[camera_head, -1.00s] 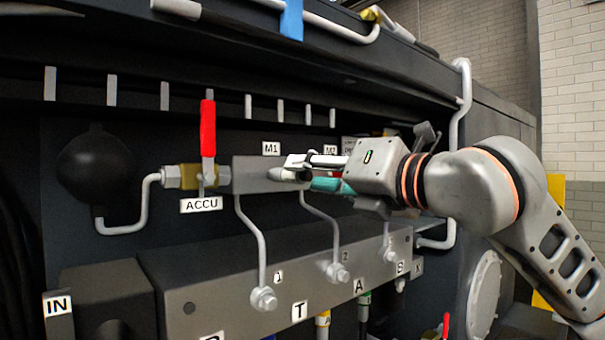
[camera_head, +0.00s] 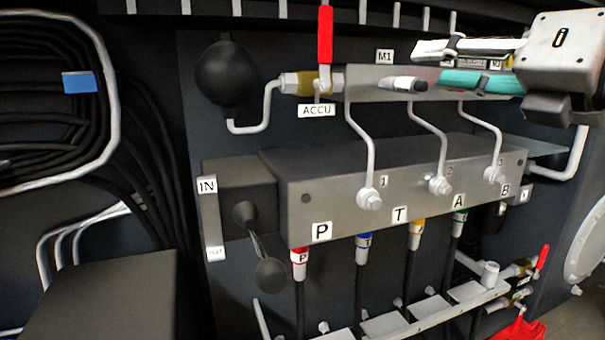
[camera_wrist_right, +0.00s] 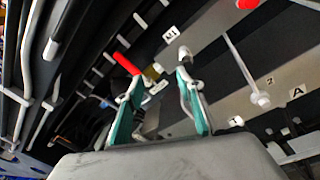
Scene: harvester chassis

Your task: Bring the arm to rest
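My right gripper (camera_head: 428,66) is at the upper right of the head view, its fingers pointing left. It is in front of the grey block under the M1 label (camera_head: 385,56), near a small silver and black fitting (camera_head: 405,84). Whether it touches the fitting cannot be told. In the right wrist view the two teal-padded fingers (camera_wrist_right: 157,88) stand apart with nothing between them. The red-handled valve (camera_head: 325,40) with the ACCU label is left of the gripper. My left gripper is not in view.
A dark round accumulator (camera_head: 227,74) is left of the valve. A long grey manifold (camera_head: 330,190) with thin pipes and colour-tagged hoses juts out below the gripper. Coiled black hoses (camera_head: 45,110) hang at the left. A red-handled valve (camera_head: 541,259) is at the lower right.

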